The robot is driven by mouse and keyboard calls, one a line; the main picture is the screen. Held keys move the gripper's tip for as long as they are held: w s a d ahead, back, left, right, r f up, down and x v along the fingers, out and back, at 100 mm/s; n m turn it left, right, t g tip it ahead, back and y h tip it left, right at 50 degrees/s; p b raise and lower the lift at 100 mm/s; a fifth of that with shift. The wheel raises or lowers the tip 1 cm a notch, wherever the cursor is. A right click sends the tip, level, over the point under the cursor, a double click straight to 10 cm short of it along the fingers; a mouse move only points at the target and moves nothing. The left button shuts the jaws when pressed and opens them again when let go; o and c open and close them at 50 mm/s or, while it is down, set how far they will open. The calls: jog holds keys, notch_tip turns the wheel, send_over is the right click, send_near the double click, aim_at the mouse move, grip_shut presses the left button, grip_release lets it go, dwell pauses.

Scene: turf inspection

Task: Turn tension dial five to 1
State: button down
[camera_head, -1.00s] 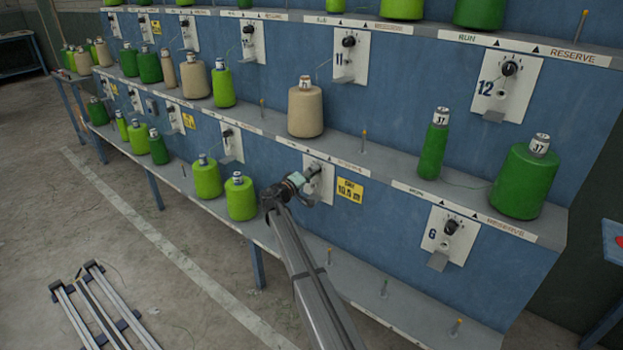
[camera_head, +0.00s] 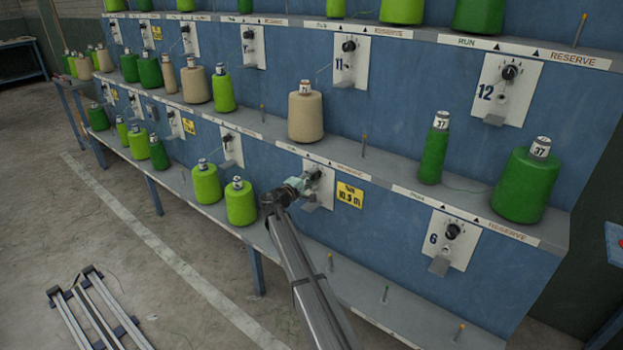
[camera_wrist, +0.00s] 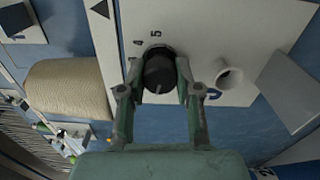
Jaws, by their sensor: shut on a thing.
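The black tension dial (camera_wrist: 160,70) sits on a white panel (camera_wrist: 225,35) and fills the middle of the wrist view. My gripper (camera_wrist: 160,74) has one finger on each side of the dial and is shut on it. The scale numbers 4 and 5 show beside the dial, and a light mark shows on its face. A blue panel number, partly covered by a finger, shows to the right. In the head view my gripper (camera_head: 305,183) is at the panel beside the yellow sign and covers most of the dial.
A yellow sign (camera_head: 350,194) is right of the panel. A beige cone (camera_head: 306,113) stands on the shelf above. Green cones (camera_head: 240,203) stand on the lower shelf, left of my arm. A metal tab (camera_wrist: 290,90) projects from the panel. Panel six (camera_head: 450,240) is to the right.

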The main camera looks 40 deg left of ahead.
jog(key=shift+w, duration=0.1)
jog(key=c, duration=0.8)
grip_release()
jog(key=s, duration=1.2)
jog(key=shift+d, duration=0.3)
